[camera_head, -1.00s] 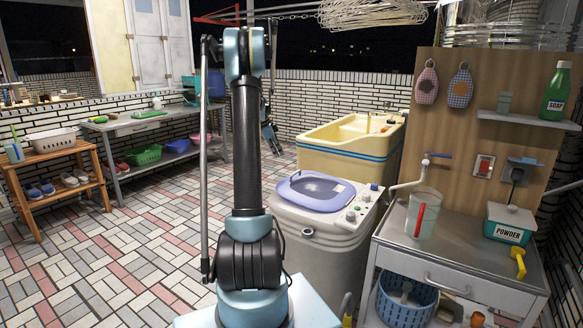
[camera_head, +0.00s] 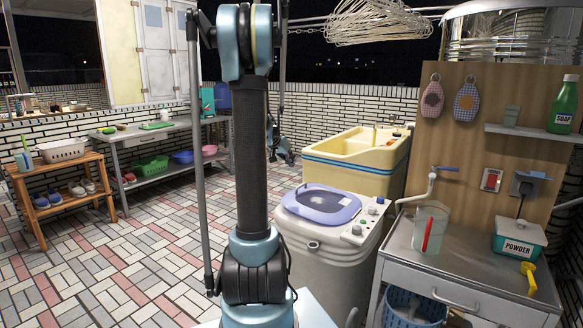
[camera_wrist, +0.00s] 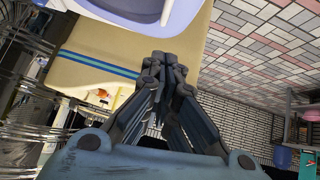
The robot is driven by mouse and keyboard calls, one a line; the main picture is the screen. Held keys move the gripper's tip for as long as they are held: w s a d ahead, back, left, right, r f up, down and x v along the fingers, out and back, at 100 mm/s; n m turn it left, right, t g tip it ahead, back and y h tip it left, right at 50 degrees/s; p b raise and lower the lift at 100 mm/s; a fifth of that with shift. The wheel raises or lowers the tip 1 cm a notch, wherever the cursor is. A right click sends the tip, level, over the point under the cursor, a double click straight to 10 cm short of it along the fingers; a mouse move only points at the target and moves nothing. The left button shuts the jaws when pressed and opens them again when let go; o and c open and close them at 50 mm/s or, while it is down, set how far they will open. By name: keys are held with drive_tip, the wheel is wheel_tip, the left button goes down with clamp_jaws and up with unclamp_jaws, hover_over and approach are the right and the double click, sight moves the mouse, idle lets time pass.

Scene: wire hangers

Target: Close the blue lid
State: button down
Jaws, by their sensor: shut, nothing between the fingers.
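The lavender-blue lid (camera_head: 320,204) is the oval, ring-shaped part on top of the white washing machine (camera_head: 318,256), right of my arm in the head view. Its middle looks pale grey, and I cannot tell how far it is open. In the wrist view, part of the lavender-blue lid (camera_wrist: 135,10) shows at the top edge. My gripper (camera_wrist: 167,62) is shut and empty, apart from the lid. In the head view my gripper (camera_head: 288,154) is beyond the washing machine, partly hidden by my arm.
A cream sink (camera_head: 350,165) with a blue stripe stands behind the washing machine. A counter (camera_head: 465,262) with a clear jug (camera_head: 430,230) and a powder box (camera_head: 518,240) is at the right. A low bench (camera_head: 45,185) and a long table (camera_head: 165,130) stand left. The tiled floor (camera_head: 130,240) between is clear.

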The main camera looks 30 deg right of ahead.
hover_over(303, 189)
drive_tip(key=s+a, duration=0.1)
drive_tip(key=a, duration=0.2)
wheel_tip(303, 189, down, 6)
drive_tip(key=shift+s+f, duration=0.15)
drive_tip(key=shift+f, duration=0.45)
drive_tip(key=shift+s+f, duration=0.15)
drive_tip(key=shift+f, duration=0.45)
drive_tip(key=shift+s+f, duration=0.1)
drive_tip(key=shift+f, duration=0.7)
drive_tip(key=shift+w+a+f+g, duration=0.1)
drive_tip(key=shift+w+f+g, duration=0.15)
drive_tip(key=shift+f, duration=0.4)
drive_tip(key=shift+w+a+f+g, duration=0.1)
drive_tip(key=shift+w+f+g, duration=0.1)
drive_tip(key=shift+f, duration=0.4)
drive_tip(key=shift+a+f+h, duration=0.1)
drive_tip(key=shift+f+h, duration=0.2)
drive_tip(key=shift+f, duration=0.05)
